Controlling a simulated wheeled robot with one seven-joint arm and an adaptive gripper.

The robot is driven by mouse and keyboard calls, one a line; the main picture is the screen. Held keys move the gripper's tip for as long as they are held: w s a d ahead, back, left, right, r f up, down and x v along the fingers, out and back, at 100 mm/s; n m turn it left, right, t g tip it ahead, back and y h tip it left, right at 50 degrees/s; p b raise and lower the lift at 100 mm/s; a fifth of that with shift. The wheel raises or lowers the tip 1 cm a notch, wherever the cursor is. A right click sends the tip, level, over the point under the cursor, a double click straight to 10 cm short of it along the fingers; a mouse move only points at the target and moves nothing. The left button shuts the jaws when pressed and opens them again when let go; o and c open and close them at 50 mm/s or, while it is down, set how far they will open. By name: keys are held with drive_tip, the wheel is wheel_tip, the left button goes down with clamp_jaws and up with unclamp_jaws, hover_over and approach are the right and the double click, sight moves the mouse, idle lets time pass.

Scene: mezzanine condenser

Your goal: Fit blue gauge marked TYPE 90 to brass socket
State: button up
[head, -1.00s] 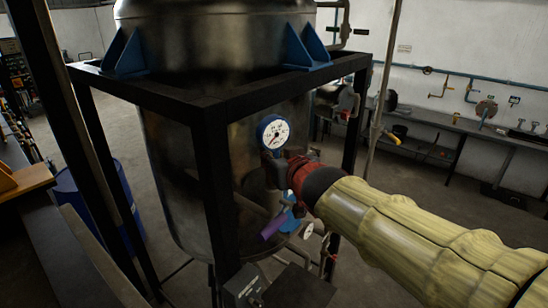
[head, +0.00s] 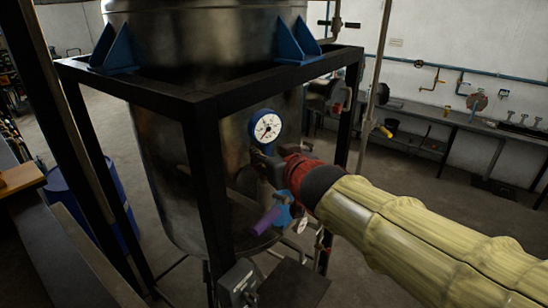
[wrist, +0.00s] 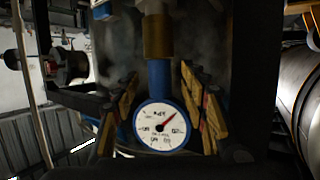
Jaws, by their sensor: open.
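The blue gauge (head: 266,126) has a white dial and stands in front of the dark steel vessel in the head view. In the wrist view the gauge (wrist: 160,126) faces me, with a red needle; its small print is too blurred to read for sure. Its blue stem runs up to the brass socket (wrist: 158,36), and the two appear to meet in line. How far the stem sits in the socket I cannot tell. My gripper (wrist: 158,84) is open, its tan-padded fingers on either side of the stem with visible gaps. The socket is hard to make out in the head view.
A black frame (head: 203,108) surrounds the vessel (head: 165,150), with one post left of the gauge. A purple handle (head: 265,222) on a blue fitting lies below my gripper. A grey bench (head: 480,122) stands along the right wall.

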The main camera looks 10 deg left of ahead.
drive_tip(key=shift+v, duration=2.55)
